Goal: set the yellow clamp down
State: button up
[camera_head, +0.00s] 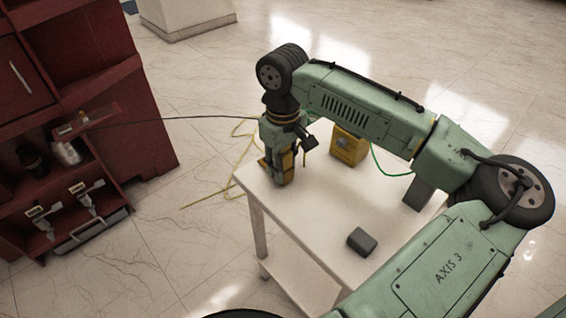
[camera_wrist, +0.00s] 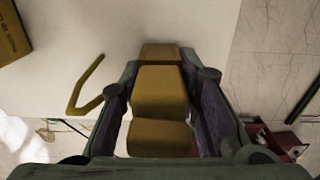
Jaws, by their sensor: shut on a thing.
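The yellow clamp (camera_wrist: 160,92) is between the two fingers of my gripper (camera_wrist: 163,105) in the wrist view, and the gripper is shut on it. A bent yellow piece (camera_wrist: 88,86) sticks out to the left of the fingers there. In the head view my gripper (camera_head: 283,172) points down at the left end of the white table (camera_head: 315,215). The yellow clamp (camera_head: 284,164) shows only partly there, between the fingers. I cannot tell whether its lower end touches the tabletop.
A yellow box (camera_head: 348,146) stands at the table's back, with a green cable beside it. A dark grey block (camera_head: 361,241) lies near the front edge. A red cabinet (camera_head: 115,100) with tools on its shelves stands left. The middle of the tabletop is clear.

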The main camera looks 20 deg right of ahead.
jog(key=shift+f, duration=0.15)
jog(key=o, duration=1.2)
jog(key=shift+c, duration=0.2)
notch_tip(320, 180, up, 12)
jog(key=shift+r, duration=0.25)
